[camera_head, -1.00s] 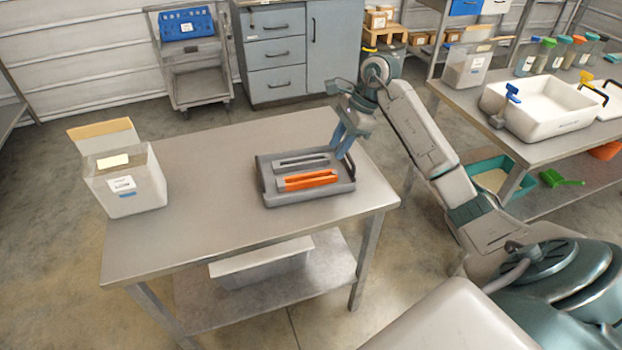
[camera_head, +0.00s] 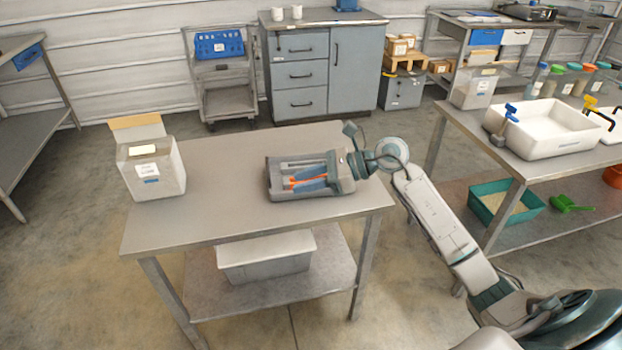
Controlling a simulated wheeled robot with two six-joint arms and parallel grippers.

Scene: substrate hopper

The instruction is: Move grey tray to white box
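The grey tray (camera_head: 289,194) lies flat on the metal table, right of its middle. It holds a grey slotted piece (camera_head: 303,162) and an orange piece (camera_head: 293,181), partly covered by my gripper. My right gripper (camera_head: 300,178) reaches in from the right, low over the tray. Its two blue-grey fingers point left, slightly apart, around or just above the orange piece; I cannot tell if they touch it. The white box (camera_head: 166,179), open with a label and a tan flap, stands upright on the table's left side, apart from the tray. My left gripper is out of view.
The table top (camera_head: 222,178) is clear between box and tray. A whitish bin (camera_head: 265,262) sits on the shelf below. At right, another table bears a white basin (camera_head: 550,143) and bottles. A cabinet (camera_head: 322,70) and a cart (camera_head: 224,100) stand behind.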

